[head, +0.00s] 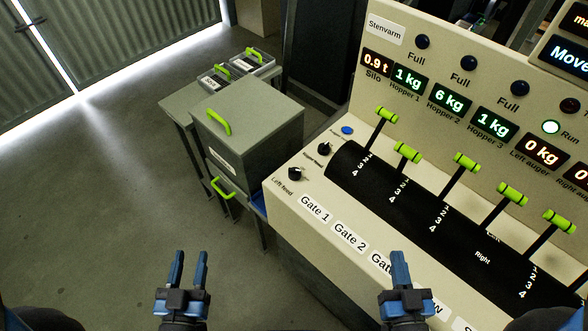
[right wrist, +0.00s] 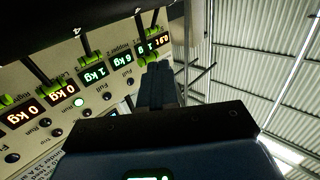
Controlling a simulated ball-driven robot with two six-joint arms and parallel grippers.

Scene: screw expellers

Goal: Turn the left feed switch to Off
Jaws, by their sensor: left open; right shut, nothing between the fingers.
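The left feed switch (head: 296,173) is a small black rotary knob on the cream control panel, above the label "Left feed" at the panel's left end. Its exact pointer direction is too small to tell. My left gripper (head: 188,268) is open and empty, over the floor to the lower left of the knob and apart from it. My right gripper (head: 399,268) is shut and empty in front of the panel, covering part of the gate labels. In the right wrist view its closed fingers (right wrist: 158,85) point toward the panel's displays.
A second black knob (head: 324,149) and a blue button (head: 347,130) sit above the switch. Green-handled levers (head: 407,153) rise from the black slotted plate. A grey box (head: 250,125) with a green handle stands left of the panel. Open floor (head: 90,200) lies further left.

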